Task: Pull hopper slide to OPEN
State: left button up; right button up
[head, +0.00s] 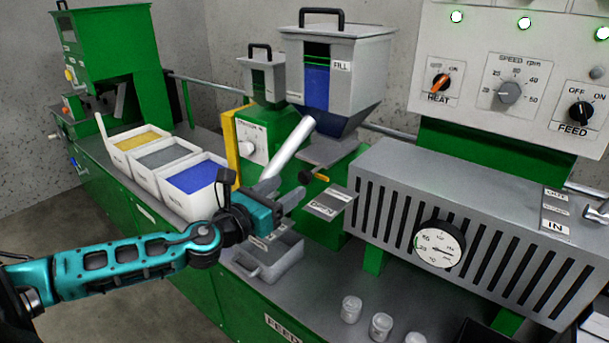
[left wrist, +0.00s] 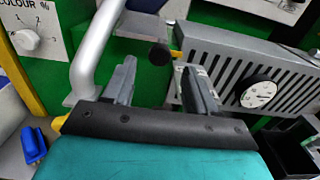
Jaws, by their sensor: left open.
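The hopper (head: 335,75) is grey with a FILL label and blue material behind its window. Below it, a slide handle with a dark round knob (head: 305,177) and a yellow rod sticks out beside a grey plate with lettering (head: 328,203). My left gripper (head: 283,190) is open and empty, just below and left of the knob. In the left wrist view the black knob (left wrist: 160,54) shows between and beyond the two fingers of the left gripper (left wrist: 160,72), apart from both. The yellow rod (left wrist: 177,54) shows partly. My right gripper is in neither view.
A slanted grey tube (head: 293,150) passes close to the left gripper. A grey scoop-like tray (head: 268,262) lies below it. Bins of yellow, grey and blue material (head: 160,162) stand left. The slotted grey barrel cover (head: 470,225) is to the right, with small clear jars (head: 381,326) in front.

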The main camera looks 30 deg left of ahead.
aim_at(303, 177)
pick_arm(q)
jog(key=shift+w+d+p, duration=0.15)
jog(key=shift+w+p, duration=0.05)
jog(key=shift+w, duration=1.6)
jog(key=shift+w+d+p, duration=0.15)
jog(key=shift+w+p, duration=0.05)
jog(key=shift+w, duration=1.6)
grip_shut()
